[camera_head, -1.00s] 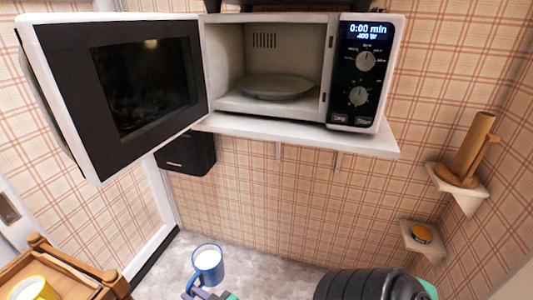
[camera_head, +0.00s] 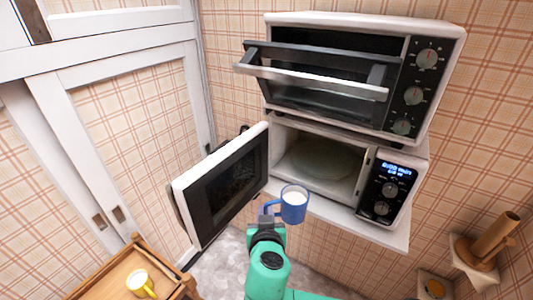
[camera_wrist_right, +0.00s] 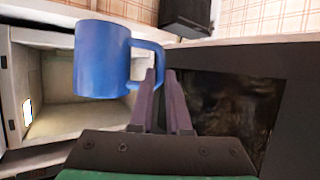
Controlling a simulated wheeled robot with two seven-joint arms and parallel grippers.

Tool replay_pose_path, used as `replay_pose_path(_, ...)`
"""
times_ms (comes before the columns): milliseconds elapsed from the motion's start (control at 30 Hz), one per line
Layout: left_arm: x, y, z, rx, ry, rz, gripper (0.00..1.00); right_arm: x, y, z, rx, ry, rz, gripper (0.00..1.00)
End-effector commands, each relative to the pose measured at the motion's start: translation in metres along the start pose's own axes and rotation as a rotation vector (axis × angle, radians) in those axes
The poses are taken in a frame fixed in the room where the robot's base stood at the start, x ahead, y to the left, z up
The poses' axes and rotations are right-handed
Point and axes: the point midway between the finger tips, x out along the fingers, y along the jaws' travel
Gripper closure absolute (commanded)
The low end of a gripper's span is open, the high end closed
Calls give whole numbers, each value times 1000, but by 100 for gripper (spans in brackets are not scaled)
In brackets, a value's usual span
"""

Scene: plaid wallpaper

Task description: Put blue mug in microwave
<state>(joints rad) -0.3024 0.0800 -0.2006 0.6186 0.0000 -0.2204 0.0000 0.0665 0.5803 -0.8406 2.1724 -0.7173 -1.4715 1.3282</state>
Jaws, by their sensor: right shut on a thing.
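The blue mug (camera_head: 293,206) has a white inside and is held upright in front of the microwave opening. My right gripper (camera_head: 268,211) is shut on its handle, at the mug's left side. In the right wrist view the mug (camera_wrist_right: 102,60) shows with its handle between the fingers (camera_wrist_right: 160,82). The microwave (camera_head: 385,195) is open, with its door (camera_head: 222,185) swung out to the left. A round plate (camera_head: 318,160) lies inside, with nothing seen on it. My left gripper is not in view.
A toaster oven (camera_head: 440,62) with its front door tilted open sits on top of the microwave. The microwave stands on a white shelf (camera_head: 395,238). A wooden cart (camera_head: 105,278) with a yellow mug (camera_head: 140,283) is at lower left. Small wall shelves are at lower right.

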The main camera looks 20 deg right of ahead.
Motion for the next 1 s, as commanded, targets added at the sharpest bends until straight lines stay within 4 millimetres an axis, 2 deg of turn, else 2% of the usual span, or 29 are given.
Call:
replay_pose_path(33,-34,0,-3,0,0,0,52,-12,0,-39,6,8,15,100)
replay_pose_path(100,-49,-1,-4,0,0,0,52,-17,1,-58,13,6,36,100)
replay_pose_path(200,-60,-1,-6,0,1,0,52,-20,2,-73,22,4,57,100)
replay_pose_path(467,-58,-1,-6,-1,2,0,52,-11,9,-76,23,2,68,100)
replay_pose_path(1000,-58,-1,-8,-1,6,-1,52,43,46,-96,24,4,68,100)
